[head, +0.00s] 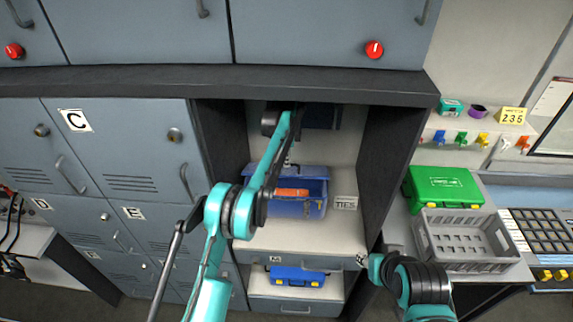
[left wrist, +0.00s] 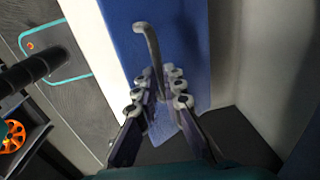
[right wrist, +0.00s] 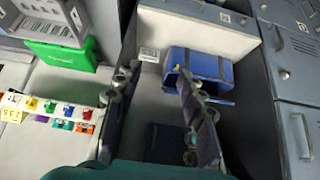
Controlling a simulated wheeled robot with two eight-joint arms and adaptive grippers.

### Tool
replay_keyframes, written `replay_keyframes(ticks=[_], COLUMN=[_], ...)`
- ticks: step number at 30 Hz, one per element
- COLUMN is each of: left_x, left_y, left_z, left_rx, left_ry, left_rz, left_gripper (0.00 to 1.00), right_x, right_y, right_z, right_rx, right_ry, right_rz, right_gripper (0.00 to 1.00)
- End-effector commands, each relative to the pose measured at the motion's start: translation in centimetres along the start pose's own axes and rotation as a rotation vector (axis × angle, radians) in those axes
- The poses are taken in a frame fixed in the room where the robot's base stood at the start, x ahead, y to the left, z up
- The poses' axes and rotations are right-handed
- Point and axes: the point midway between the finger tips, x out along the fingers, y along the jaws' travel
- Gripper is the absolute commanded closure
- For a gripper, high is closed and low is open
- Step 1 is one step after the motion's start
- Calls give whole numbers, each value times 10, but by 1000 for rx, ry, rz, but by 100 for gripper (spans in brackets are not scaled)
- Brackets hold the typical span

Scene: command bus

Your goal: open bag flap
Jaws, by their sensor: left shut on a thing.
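My left gripper (left wrist: 158,88) is over the bag, largely hidden behind my arm in the head view. In the left wrist view its fingers close around a grey curved pull (left wrist: 150,45) in front of a blue panel (left wrist: 185,50), which looks like the bag's flap. In the right wrist view the blue bag (right wrist: 212,66) appears inverted, with a dark hollow showing. My right gripper (right wrist: 157,88) is open and empty, away from the bag.
The shelf's dark side walls (head: 385,150) stand close on both sides. A dark blue object (head: 322,116) is further back. At right are a green case (head: 443,187) and a grey crate (head: 425,235).

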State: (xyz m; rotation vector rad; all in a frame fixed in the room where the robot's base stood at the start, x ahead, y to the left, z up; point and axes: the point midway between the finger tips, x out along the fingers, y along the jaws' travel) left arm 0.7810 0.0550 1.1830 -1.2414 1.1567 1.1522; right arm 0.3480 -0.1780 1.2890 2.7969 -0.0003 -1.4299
Motion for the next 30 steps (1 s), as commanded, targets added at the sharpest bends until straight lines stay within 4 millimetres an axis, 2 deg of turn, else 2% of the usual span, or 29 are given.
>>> replay_keyframes(ticks=[3, 9, 26, 29, 30], left_x=[-5, -7, -5, -4, -4], left_y=[-10, -18, -22, -22, -22], left_z=[0, 0, 0, 0, 0], left_rx=[0, -1, -2, -2, -2], left_ry=[1, 1, 1, 1, 1], left_rz=[-9, -10, -10, -10, -10], left_gripper=[100, 100, 100, 100, 100], right_x=[-11, -20, -22, -22, -21], right_y=[0, 0, 0, 0, 0], right_z=[-8, -14, -16, -16, -18], right_rx=[0, 0, 0, -6, -19], right_ry=[0, 0, 0, 0, 2], right_rz=[0, 0, 0, 0, 1], right_gripper=[60, 60, 60, 81, 92])
